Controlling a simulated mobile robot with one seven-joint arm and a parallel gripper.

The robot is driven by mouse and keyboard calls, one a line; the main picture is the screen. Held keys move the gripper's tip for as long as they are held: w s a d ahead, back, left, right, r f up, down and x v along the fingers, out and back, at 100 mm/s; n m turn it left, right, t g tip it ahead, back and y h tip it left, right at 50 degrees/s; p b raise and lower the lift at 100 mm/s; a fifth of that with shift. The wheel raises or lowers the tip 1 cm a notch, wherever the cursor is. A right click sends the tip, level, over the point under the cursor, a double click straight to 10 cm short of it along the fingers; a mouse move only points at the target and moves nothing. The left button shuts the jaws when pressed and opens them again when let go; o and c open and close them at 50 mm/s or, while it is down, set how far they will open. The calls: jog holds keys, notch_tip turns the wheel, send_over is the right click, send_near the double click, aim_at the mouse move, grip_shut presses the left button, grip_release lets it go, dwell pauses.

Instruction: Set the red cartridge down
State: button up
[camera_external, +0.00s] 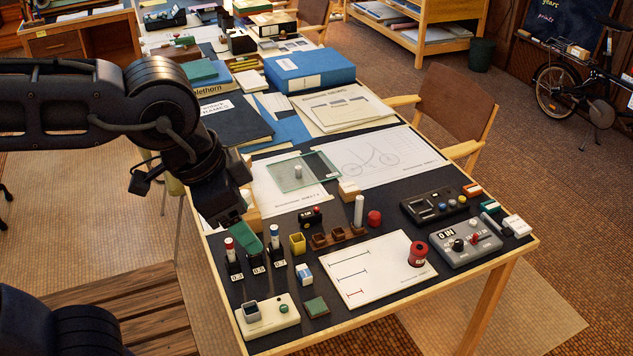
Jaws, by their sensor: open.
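A slim white cartridge with a red top (230,244) stands upright in the black holder (236,275) marked 0.3, at the left edge of the dark table. It is the likely red cartridge. My gripper (229,220) is open, pointing down just above this red top. I cannot tell whether the fingers touch it. A similar cartridge with a blue top (275,234) stands in the holder at the right of the row. A green piece (247,236) leans over the middle holder. A red spool (417,252) stands on a white sheet with drawn lines (385,270).
A cream box with a button (268,318) lies at the front left corner. A grey control box (465,243) is at the right. A glass plate (305,172) and drawings lie behind.

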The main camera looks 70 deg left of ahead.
jog(key=shift+n, duration=0.4)
jog(key=s, duration=0.1)
jog(key=s+f, duration=0.1)
jog(key=s, duration=0.3)
jog(key=shift+d+f, duration=0.25)
jog(key=shift+d, duration=0.05)
dwell(0.6)
